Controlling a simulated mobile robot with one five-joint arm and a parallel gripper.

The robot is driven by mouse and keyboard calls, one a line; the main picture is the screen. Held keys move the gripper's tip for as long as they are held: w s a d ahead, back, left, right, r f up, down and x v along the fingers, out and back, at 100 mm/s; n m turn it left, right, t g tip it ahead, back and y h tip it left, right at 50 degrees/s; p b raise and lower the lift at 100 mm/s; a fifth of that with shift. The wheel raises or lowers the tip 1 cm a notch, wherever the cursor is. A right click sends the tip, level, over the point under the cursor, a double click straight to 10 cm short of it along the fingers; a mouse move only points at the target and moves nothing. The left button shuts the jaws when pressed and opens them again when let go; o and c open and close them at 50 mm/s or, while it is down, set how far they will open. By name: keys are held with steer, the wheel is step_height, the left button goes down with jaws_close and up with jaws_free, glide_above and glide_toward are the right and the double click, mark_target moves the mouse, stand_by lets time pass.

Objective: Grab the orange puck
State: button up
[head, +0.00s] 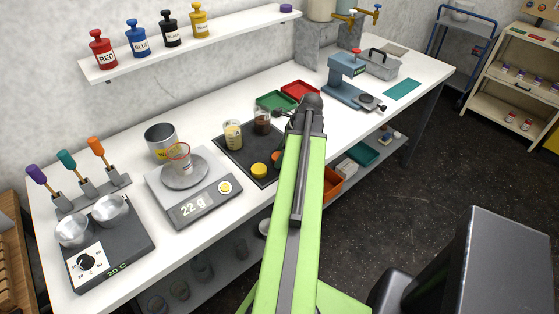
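An orange puck (275,157) shows in the head view on a black mat (247,149) on the white bench. It sits close to the left edge of my green arm, which seems to cover part of it. A yellow puck (259,170) lies just in front of it on the same mat. My arm reaches up and away over the bench. My gripper (284,114) is at its far end, beyond the orange puck and near a jar with dark contents (262,122). The fingers are small and dark, so I cannot tell whether they are open or shut.
A jar with pale yellow contents (233,135) stands on the mat's left part. A scale (193,197) reading 22 g, carrying a beaker, stands to the left. Green (273,101) and red (300,90) trays lie behind. A press (346,84) stands to the right.

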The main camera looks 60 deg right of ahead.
steer(key=c, duration=1.1)
steer(key=shift+c, duration=0.2)
steer(key=shift+r, duration=0.1)
